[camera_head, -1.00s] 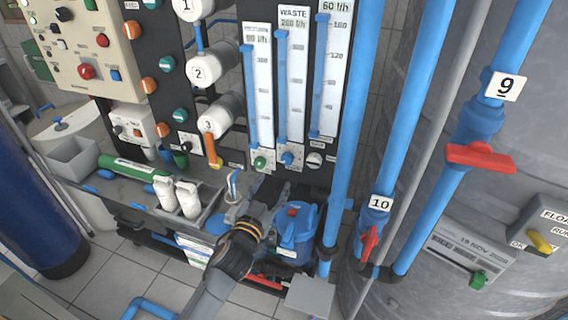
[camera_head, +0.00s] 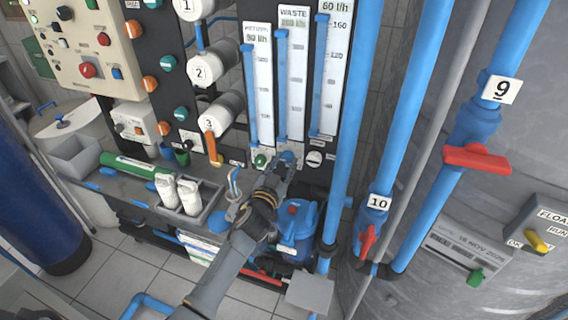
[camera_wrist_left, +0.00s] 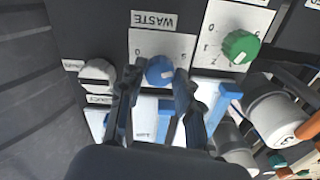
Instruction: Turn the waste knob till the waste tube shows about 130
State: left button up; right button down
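The blue waste knob (camera_head: 288,157) sits on a small white plate below the waste tube (camera_head: 291,80). The tube's display seems to read about 260 l/h, but it is blurred. My left gripper (camera_head: 277,170) is just below and in front of the knob. In the wrist view its fingers (camera_wrist_left: 157,82) are apart, one on each side of the knob; contact cannot be told. My right gripper is not in view.
A green knob (camera_wrist_left: 240,46) and a white knob (camera_wrist_left: 98,75) flank the waste knob closely. A thick blue pipe (camera_head: 345,130) rises to the right. A grey tray (camera_head: 205,195) with white bottles is at left.

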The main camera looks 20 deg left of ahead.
pick_arm(q)
grip_shut()
jog(key=m, duration=0.8)
jog(key=shift+m+b, duration=0.3)
jog(key=shift+b, duration=0.05)
dwell(0.4)
jog(key=o, duration=0.6)
grip_release()
jog(key=shift+o, duration=0.2)
